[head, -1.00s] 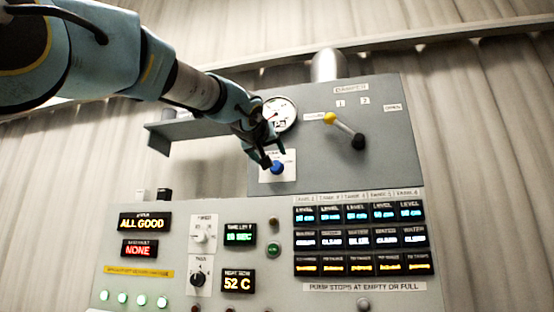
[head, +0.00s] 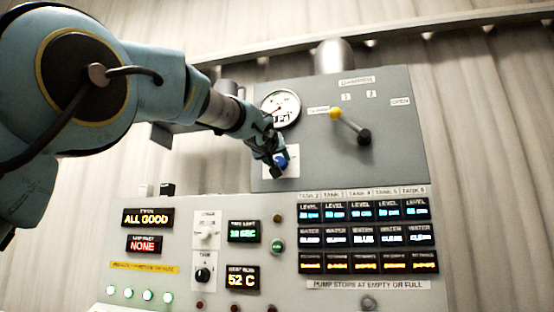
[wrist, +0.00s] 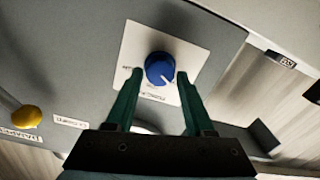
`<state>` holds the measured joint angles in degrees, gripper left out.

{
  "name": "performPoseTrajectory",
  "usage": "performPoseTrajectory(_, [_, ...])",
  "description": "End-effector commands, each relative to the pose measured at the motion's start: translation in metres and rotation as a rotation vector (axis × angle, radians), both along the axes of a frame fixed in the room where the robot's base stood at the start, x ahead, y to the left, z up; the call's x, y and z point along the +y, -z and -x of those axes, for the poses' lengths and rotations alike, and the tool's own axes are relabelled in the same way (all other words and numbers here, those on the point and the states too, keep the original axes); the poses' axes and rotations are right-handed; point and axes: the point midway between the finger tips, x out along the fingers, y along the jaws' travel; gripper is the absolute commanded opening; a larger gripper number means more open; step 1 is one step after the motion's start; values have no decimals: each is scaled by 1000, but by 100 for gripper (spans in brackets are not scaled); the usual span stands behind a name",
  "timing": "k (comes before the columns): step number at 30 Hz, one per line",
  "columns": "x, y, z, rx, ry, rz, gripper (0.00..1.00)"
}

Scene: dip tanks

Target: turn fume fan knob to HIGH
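The fume fan knob (wrist: 160,69) is a blue round knob with a white pointer line, on a white label plate (wrist: 152,45) with small lettering I cannot read clearly. In the wrist view my gripper (wrist: 158,75) is open, with one finger on each side of the knob. A gap shows between each fingertip and the knob, and I cannot tell how deep the fingers reach. In the head view the knob (head: 281,160) is partly hidden behind my gripper (head: 276,164). The pointer in the wrist view points toward the lower right.
A round gauge (head: 281,108) sits just above my gripper. A damper lever with a yellow knob (head: 335,113) is to the right on the grey panel (head: 390,150). Below is a console with displays (head: 148,218), a black knob (head: 203,274) and lit buttons.

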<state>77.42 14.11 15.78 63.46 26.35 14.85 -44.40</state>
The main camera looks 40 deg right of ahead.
Motion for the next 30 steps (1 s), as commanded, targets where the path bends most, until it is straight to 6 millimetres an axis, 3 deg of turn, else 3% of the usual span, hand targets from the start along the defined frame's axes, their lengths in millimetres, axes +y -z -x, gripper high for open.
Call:
performPoseTrajectory(1, [0, 0, 0, 0, 0, 0, 47])
performPoseTrajectory(14, [0, 0, 0, 0, 0, 0, 0])
performPoseTrajectory(30, [0, 1, 0, -99, -1, -64, 0])
